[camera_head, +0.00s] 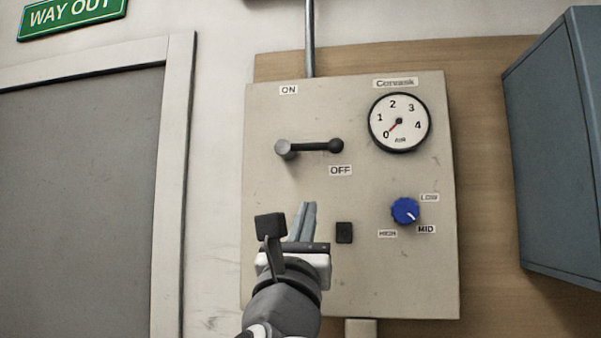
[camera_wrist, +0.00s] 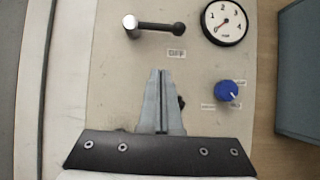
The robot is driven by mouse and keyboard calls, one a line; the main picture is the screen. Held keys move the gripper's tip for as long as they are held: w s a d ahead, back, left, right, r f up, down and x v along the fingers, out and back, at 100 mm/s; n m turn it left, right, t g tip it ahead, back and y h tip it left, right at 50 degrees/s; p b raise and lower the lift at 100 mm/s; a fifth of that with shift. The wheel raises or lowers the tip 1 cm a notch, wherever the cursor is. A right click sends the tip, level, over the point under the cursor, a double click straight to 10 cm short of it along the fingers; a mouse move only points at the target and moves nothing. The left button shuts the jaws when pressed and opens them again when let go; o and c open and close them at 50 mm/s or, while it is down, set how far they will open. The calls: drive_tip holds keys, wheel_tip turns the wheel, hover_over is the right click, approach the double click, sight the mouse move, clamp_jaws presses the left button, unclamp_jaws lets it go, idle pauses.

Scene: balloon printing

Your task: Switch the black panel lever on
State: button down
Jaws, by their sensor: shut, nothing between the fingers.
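The black lever (camera_head: 312,147) is on the beige panel (camera_head: 270,220), lying level with its round knob to the right. Its pivot is at the left, the ON label (camera_head: 288,90) is above the pivot, and the OFF label (camera_head: 340,170) is just under the knob. In the wrist view the lever (camera_wrist: 155,26) is at the top. My gripper (camera_head: 308,206) is shut and empty below the lever, apart from it. In the wrist view its fingers (camera_wrist: 158,72) are together and point up towards the lever.
A gauge (camera_head: 399,122) reads near 0 at the panel's upper right. A blue knob (camera_head: 405,211) sits below it, its white mark towards MID. A small black square button (camera_head: 344,232) is right of my gripper. A blue-grey cabinet (camera_head: 555,150) stands at right, a grey door (camera_head: 80,200) at left.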

sight(310, 148)
drive_tip(key=p+x, duration=0.2)
drive_tip(key=x, duration=0.2)
drive_tip(key=s+r+p+x, duration=0.1)
drive_tip(key=p+x, duration=0.1)
drive_tip(key=x, duration=0.2)
drive_tip(key=r+p+x, duration=0.1)
drive_tip(key=p+x, duration=0.2)
drive_tip(key=x, duration=0.1)
drive_tip(key=shift+r, duration=0.3)
drive_tip(key=shift+n+b, duration=0.3)
drive_tip(key=shift+b, duration=0.25)
